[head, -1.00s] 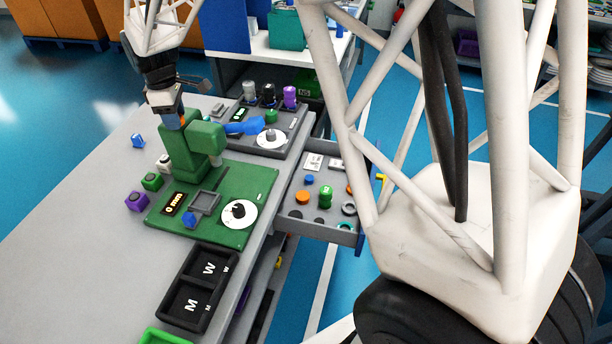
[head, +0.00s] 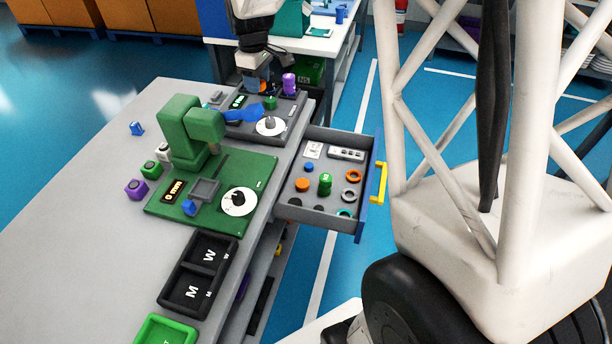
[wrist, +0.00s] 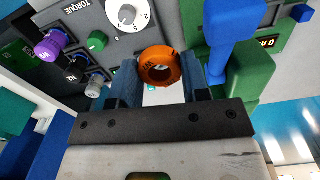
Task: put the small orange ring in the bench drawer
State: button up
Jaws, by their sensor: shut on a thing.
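The small orange ring (wrist: 153,56) is gripped between the two blue fingers of my gripper (wrist: 160,82) in the wrist view. In the head view, my gripper (head: 258,86) is over the back of the grey torque panel (head: 243,122), and a bit of orange shows at its tips. The bench drawer (head: 362,216) stands open on the right side of the bench, to the right of and nearer than my gripper. It holds a green cylinder (head: 325,184), an orange round piece (head: 302,185), a small blue piece and several rings.
A green press (head: 183,130) stands on a green base with a dial, left of the drawer. A blue lever (head: 243,115) and upright knobs, one purple (head: 289,84), are close to my gripper. A black two-part tray (head: 200,268) lies in front. The bench's left side is mostly clear.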

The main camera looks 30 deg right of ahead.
jog(key=s+d+m, duration=0.3)
jog(key=s+d, duration=0.1)
jog(key=d, duration=0.6)
jog(key=s+d+m, duration=0.3)
jog(key=s+d, duration=0.2)
jog(key=d, duration=0.5)
send_over(331, 169)
jog(key=s+a, duration=0.1)
jog(key=s, duration=0.1)
notch_tip(331, 169, down, 27)
jog(key=shift+w+a+f, duration=0.1)
jog(key=shift+a+f, duration=0.05)
jog(key=shift+a, duration=0.05)
jog(key=shift+f, duration=3.15)
jog(key=shift+f, duration=1.85)
jog(key=shift+f, duration=0.15)
